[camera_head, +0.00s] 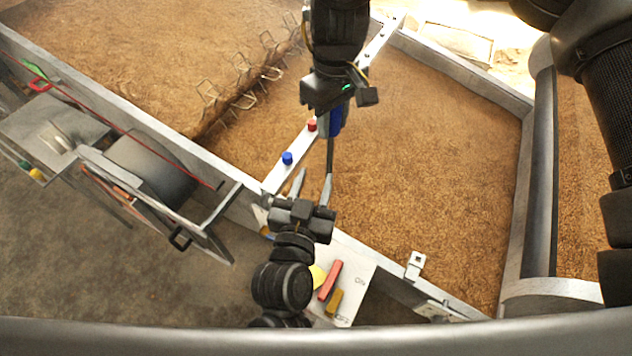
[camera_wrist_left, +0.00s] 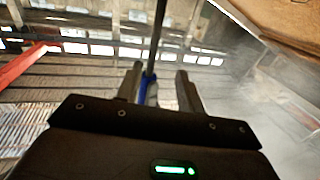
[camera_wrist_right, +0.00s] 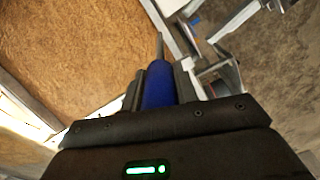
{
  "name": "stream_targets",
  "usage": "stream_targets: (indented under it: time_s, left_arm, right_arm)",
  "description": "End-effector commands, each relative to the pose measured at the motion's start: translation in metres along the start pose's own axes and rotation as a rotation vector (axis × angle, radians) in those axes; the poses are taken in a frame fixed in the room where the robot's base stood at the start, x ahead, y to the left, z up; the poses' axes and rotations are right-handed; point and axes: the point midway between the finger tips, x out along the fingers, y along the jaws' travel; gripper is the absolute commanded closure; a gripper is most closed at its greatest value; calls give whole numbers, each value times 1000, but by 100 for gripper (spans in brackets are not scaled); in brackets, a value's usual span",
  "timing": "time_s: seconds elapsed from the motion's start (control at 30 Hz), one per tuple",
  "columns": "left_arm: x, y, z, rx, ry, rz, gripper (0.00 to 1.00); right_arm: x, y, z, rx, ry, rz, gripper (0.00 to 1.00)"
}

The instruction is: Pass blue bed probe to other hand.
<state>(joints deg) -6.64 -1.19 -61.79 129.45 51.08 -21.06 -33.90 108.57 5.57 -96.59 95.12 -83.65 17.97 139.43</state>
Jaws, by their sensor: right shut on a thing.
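The blue bed probe has a thick blue handle (camera_head: 336,119) and a thin dark shaft (camera_head: 329,158). My right gripper (camera_head: 340,108), at the upper middle, is shut on the blue handle, which also shows in the right wrist view (camera_wrist_right: 158,85). The shaft points down the picture towards my left gripper (camera_head: 314,177). That gripper is open, its two fingers apart. In the left wrist view a dark rod (camera_wrist_left: 156,38) and a blue part (camera_wrist_left: 148,88) show between the fingers. I cannot tell whether the fingers touch them.
A pale rail carries a blue knob (camera_head: 287,158) and a red knob (camera_head: 312,125) beside the grippers. Brown grain beds (camera_head: 430,160) lie on both sides. A pale board (camera_head: 352,308) holds red and yellow pieces. A metal drum (camera_head: 150,165) stands at left.

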Motion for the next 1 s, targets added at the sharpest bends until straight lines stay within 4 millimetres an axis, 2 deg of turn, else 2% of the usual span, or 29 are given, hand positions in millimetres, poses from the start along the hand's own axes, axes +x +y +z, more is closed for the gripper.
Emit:
stream_targets:
  time_s: [0.2, 0.37, 0.47, 0.8, 1.0]
  left_arm:
    - [-6, 8, -10, -26, 12, 25, 62]
    - [2, 9, -9, -22, 13, 25, 62]
    - [15, 9, -10, -21, 15, 24, 62]
    - [78, 10, -10, -18, 14, 25, 62]
    - [104, 11, -10, -21, 13, 24, 62]
  right_arm:
    - [0, 0, 0, 0, 0, 0, 96]
    - [0, 0, 0, 0, 0, 0, 96]
    - [0, 0, 0, 0, 0, 0, 96]
    - [0, 0, 0, 0, 0, 0, 96]
    - [0, 0, 0, 0, 0, 0, 96]
